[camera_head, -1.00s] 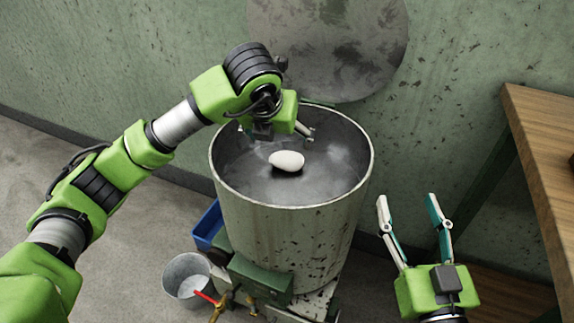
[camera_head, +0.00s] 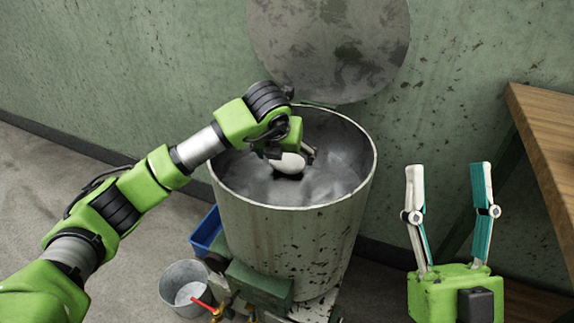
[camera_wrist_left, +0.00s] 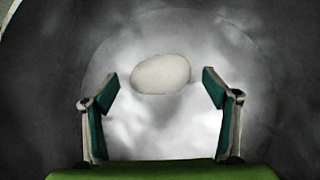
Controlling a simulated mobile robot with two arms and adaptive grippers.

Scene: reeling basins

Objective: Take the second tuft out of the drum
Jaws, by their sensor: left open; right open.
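The drum (camera_head: 290,232) is a tall, worn metal drum with steamy, grey contents. One white oval tuft (camera_head: 290,163) shows inside it, partly hidden by my left gripper in the head view. My left gripper (camera_head: 293,154) reaches down into the drum at the tuft. In the left wrist view the tuft (camera_wrist_left: 161,74) lies between and just beyond the two open fingertips (camera_wrist_left: 160,77), with a gap on each side. My right gripper (camera_head: 447,168) is open and empty, pointing up, to the right of the drum and apart from it.
A round grey lid or disc (camera_head: 330,45) is against the green wall behind the drum. A metal bucket (camera_head: 180,290) and a blue bin (camera_head: 206,230) stand at the lower left, beside a red-handled tap (camera_head: 203,305). A wooden table (camera_head: 545,130) is at the right.

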